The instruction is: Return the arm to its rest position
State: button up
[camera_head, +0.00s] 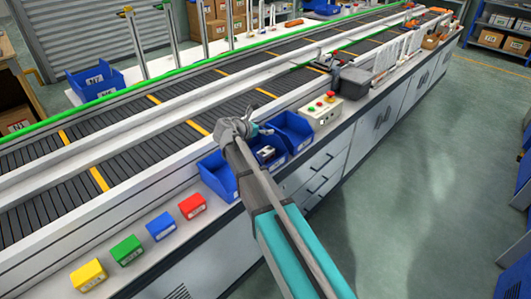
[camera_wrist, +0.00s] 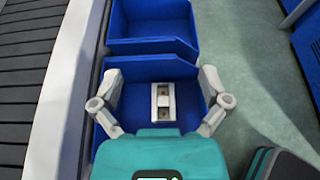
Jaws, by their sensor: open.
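My gripper (camera_wrist: 160,103) is open in the wrist view, with its two fingers spread wide over a blue bin (camera_wrist: 147,69). A small white and grey part (camera_wrist: 163,113) lies in that bin, between the fingers in the picture and apart from them. In the head view my arm reaches up from the lower right to the bins at the conveyor's near edge. My gripper (camera_head: 246,128) is partly hidden there by the wrist. The small part (camera_head: 266,152) also shows in the head view, in the middle blue bin.
Blue bins (camera_head: 218,177) line the counter, with a control box (camera_head: 321,112) to their right. Yellow (camera_head: 88,275), green (camera_head: 126,249), blue (camera_head: 161,226) and red (camera_head: 192,206) blocks stand to the left. The conveyor (camera_head: 120,130) runs behind. The floor (camera_head: 420,170) at right is clear.

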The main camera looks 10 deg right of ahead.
dwell(0.7)
jog(key=s+d+f+m+g+y, duration=0.2)
jog(key=s+d+f+m, duration=0.15)
jog(key=s+m, duration=0.3)
jog(key=s+d+f+m+g+y, duration=0.2)
jog(key=s+f+m+g, duration=0.15)
jog(key=s+m, duration=0.3)
jog(key=s+a+f+m+g+y, duration=0.1)
jog(key=s+f+m+y, duration=0.1)
jog(key=s+m+y, duration=0.35)
jog(key=s+a+f+m+g+y, duration=0.2)
jog(key=s+m, duration=0.5)
jog(key=s, duration=0.3)
notch_tip(320, 180, up, 12)
jog(key=p, duration=1.2)
jog(key=shift+d, duration=0.15)
jog(key=shift+w+f+t+h, duration=0.1)
jog(key=shift+f+t+h, duration=0.05)
jog(key=shift+t+h, duration=0.1)
